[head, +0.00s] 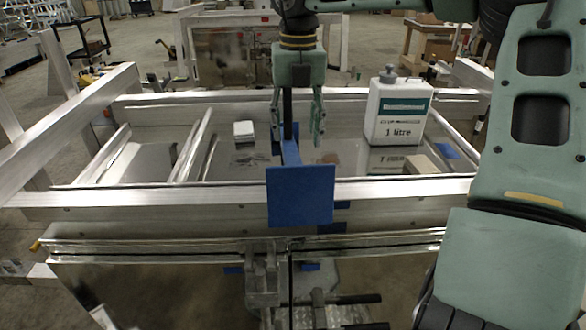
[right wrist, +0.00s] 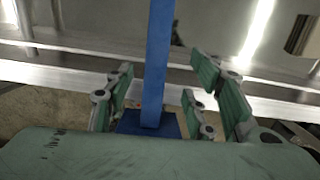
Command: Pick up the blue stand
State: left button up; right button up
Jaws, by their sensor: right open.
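The blue stand (head: 300,196) has a flat square plate facing me and a narrow bar running back from it. In the head view it is at the centre, in front of the trailer's front rail. In the right wrist view the blue bar (right wrist: 157,60) passes between the fingers, with the dark blue plate below. My right gripper (head: 302,135) is open and points down over the bar. In the right wrist view its green fingers (right wrist: 168,98) lie on both sides of the bar, with gaps visible. My left gripper is not in view.
A white 1 litre bottle (head: 398,112) stands on the trailer at right, near a small brown block (head: 420,165). A white block (head: 244,130) lies at left. The aluminium front rail (head: 150,197) runs across beneath the gripper. A hitch (head: 262,275) projects at the front.

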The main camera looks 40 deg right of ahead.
aim_at(294, 159)
jog(key=shift+w+f, duration=0.1)
jog(key=shift+f, duration=0.35)
jog(key=shift+w+d+f+p, duration=0.15)
jog(key=shift+f+p, duration=0.2)
jog(key=shift+f, duration=0.6)
jog(key=f, duration=0.1)
jog(key=f+p, duration=0.1)
jog(key=f, duration=0.1)
jog(key=f+p, duration=0.1)
jog(key=f, duration=0.1)
jog(key=shift+a, duration=0.35)
jog(key=shift+f, duration=0.3)
jog(key=shift+r, duration=0.1)
jog(key=c, duration=0.3)
grip_shut()
